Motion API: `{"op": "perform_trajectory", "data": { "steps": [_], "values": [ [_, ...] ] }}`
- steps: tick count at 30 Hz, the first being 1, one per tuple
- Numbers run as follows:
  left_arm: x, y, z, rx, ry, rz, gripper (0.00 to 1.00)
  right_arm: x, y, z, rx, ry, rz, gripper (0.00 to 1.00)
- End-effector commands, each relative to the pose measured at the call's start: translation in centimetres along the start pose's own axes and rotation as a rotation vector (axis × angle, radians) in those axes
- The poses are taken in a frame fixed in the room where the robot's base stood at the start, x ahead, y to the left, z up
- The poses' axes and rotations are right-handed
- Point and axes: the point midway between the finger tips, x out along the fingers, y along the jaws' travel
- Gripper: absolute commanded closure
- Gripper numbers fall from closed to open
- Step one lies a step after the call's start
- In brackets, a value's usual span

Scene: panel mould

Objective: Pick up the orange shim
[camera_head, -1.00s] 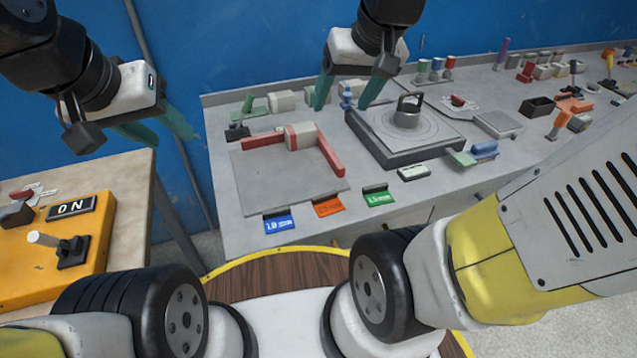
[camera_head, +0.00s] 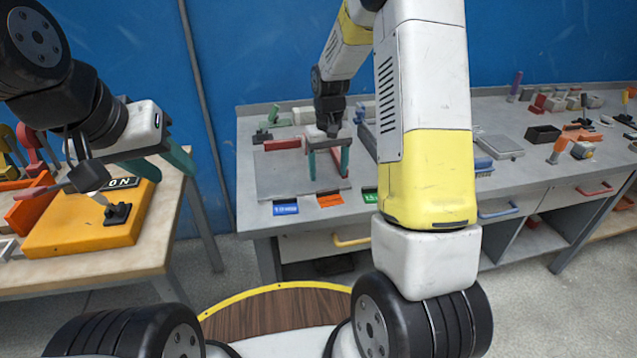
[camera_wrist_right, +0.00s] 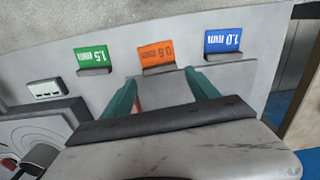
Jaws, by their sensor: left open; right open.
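My right gripper (camera_head: 328,173) is open and empty, above the grey plate behind the orange shim. In the right wrist view its teal fingers (camera_wrist_right: 162,92) point toward the orange shim, apart from it.
The grey plate (camera_head: 280,175) has red bars on it. The orange switch box (camera_head: 90,229) stands on the left table. A small display (camera_wrist_right: 47,88) and a round-topped fixture (camera_wrist_right: 40,128) lie beside the plate. My right arm hides part of the bench.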

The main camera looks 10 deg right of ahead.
Motion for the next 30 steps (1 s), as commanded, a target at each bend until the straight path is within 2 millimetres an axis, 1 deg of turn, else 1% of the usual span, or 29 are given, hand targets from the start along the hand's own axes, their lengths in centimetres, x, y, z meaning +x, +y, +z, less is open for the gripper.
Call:
{"op": "perform_trajectory", "data": {
  "steps": [1,5,9,12,15,21,22,28,29,30],
  "values": [
    [0.0,0.0,0.0,0.0,0.0,0.0,0.57,0.7,0.0,0.1,0.0,-0.003,0.0,0.31],
    [0.0,0.0,0.0,0.0,0.0,0.0,0.57,2.2,0.1,0.2,0.001,-0.003,0.0,0.31],
    [0.0,0.0,0.0,0.0,0.0,0.0,0.57,4.4,0.2,0.4,0.001,-0.004,0.0,0.31],
    [0.0,0.0,0.0,0.0,0.0,0.0,0.57,5.6,0.2,0.3,0.001,-0.002,0.0,0.31],
    [0.0,0.0,0.0,0.0,0.0,0.0,0.57,6.2,0.2,0.3,0.001,-0.001,-0.001,0.31],
    [0.0,0.0,0.0,0.0,0.0,0.0,0.57,6.3,0.2,0.2,0.001,0.0,-0.001,0.31],
    [0.0,0.0,0.0,0.0,0.0,0.0,0.57,6.2,0.2,0.2,0.001,0.0,-0.001,0.33],
    [0.0,0.0,0.0,0.0,0.0,0.0,0.57,6.2,0.2,0.2,0.001,0.001,-0.001,0.72],
    [0.0,0.0,0.0,0.0,0.0,0.0,0.57,6.2,0.2,0.2,0.001,0.001,-0.001,0.76],
    [0.0,0.0,0.0,0.0,0.0,0.0,0.57,6.2,0.2,0.2,0.001,0.001,-0.001,0.76]
  ]
}}
